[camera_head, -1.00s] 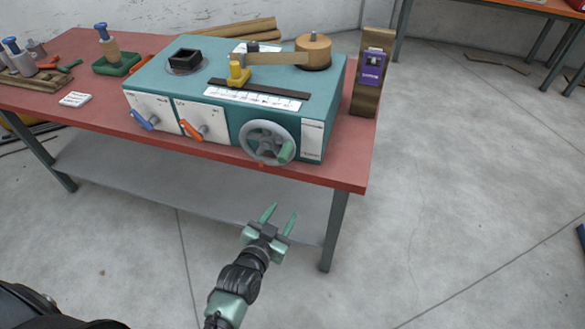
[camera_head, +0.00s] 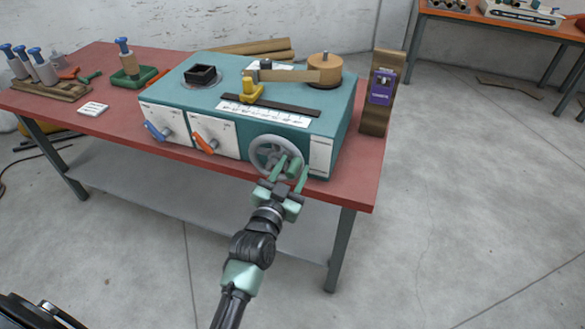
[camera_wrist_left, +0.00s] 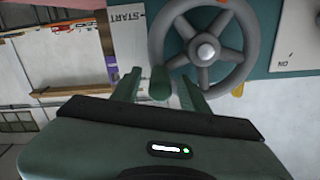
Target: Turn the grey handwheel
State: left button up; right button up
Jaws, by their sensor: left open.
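The grey handwheel (camera_head: 270,152) is on the front face of the teal machine (camera_head: 210,100), near its right end. It has a round rim, spokes and a green handle knob (camera_wrist_left: 160,84) low on its rim. My left gripper (camera_head: 290,172) is in front of the wheel's lower right part, with its fingers pointing at the machine. In the left wrist view the wheel (camera_wrist_left: 238,72) fills the upper middle, and the knob shows between the two open fingers (camera_wrist_left: 160,92). I cannot tell whether either finger touches the knob. My right gripper is not in view.
The machine stands on a red-topped table (camera_head: 120,125). A blue lever (camera_head: 158,131) and an orange lever (camera_head: 204,143) are on its front, left of the wheel. A post with a purple box (camera_head: 382,86) stands at the right. The floor in front is clear.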

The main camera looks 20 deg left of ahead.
pick_arm(q)
grip_shut()
dwell(1.4)
